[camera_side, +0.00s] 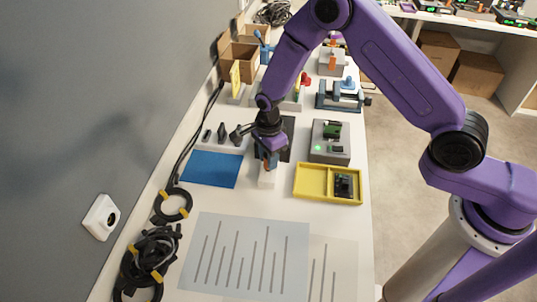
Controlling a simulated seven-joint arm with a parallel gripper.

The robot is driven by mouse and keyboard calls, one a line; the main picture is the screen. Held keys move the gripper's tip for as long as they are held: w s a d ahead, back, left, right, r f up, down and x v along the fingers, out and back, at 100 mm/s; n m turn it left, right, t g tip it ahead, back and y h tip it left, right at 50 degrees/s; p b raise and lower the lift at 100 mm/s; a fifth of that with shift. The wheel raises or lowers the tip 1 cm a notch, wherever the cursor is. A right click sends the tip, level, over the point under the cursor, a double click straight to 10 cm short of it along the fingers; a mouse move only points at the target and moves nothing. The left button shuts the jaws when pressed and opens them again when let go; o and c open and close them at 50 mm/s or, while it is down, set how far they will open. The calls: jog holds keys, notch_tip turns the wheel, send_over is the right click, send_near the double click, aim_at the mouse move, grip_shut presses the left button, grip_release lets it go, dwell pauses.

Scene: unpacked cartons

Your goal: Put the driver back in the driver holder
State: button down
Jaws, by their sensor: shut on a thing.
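My gripper (268,155) points down over the middle of the bench and is shut on the driver (266,166), of which only a small reddish part shows below the fingers. A small white block (268,180), which looks like the driver holder, stands directly below. I cannot tell whether the driver's tip is inside the holder or just above it. The rest of the driver is hidden by the fingers.
A blue mat (212,169) lies to the left. A yellow tray (313,182) with a dark board and a grey device (330,141) stand to the right. Black cables (150,250) lie at the front left. A pale slotted sheet (245,255) covers the front.

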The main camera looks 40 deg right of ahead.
jog(key=c, duration=0.8)
grip_release()
jog(key=shift+o, duration=0.2)
notch_tip(320, 180, up, 17)
jog(key=shift+r, duration=0.2)
jog(key=s+d+r+n, duration=0.2)
jog(key=s+d+n, duration=0.2)
jog(key=s+n, duration=0.6)
jog(key=s+d+r+n, duration=0.2)
jog(key=s+d+n, duration=0.3)
jog(key=s+n, duration=0.5)
jog(key=s+d+r+n, duration=0.2)
jog(key=s+d+n, duration=0.2)
jog(key=s+n, duration=0.6)
jog(key=shift+s+d+n, duration=0.3)
jog(key=shift+s+d, duration=0.1)
jog(key=shift+s, duration=0.1)
